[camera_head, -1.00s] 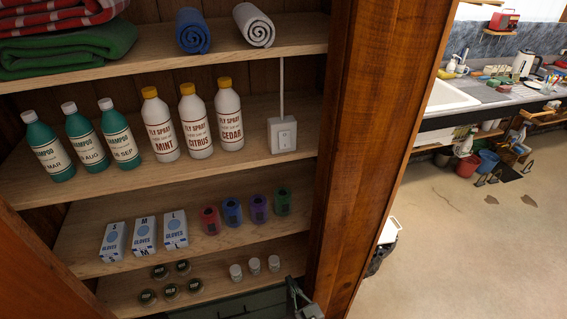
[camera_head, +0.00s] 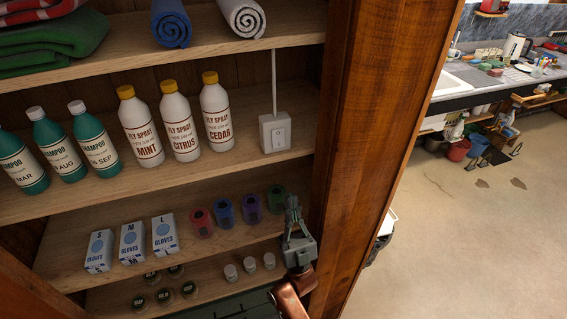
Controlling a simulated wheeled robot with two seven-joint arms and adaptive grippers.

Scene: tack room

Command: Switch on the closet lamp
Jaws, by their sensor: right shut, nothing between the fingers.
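The lamp switch (camera_head: 275,132) is a white wall box with a rocker, at the right end of the bottle shelf. A thin white conduit (camera_head: 274,80) runs up from it behind the towel shelf. No lamp itself is in view. My right gripper (camera_head: 291,203) is shut and empty, pointing up. It shows in front of the lower shelves near the right closet post, below the switch and apart from it in the picture. My left gripper is not in view.
Fly spray bottles (camera_head: 216,112) stand left of the switch, with shampoo bottles (camera_head: 92,139) further left. Small coloured canisters (camera_head: 250,208) sit close to my right gripper. The wooden post (camera_head: 365,130) bounds the closet on the right. Open floor (camera_head: 460,240) lies beyond it.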

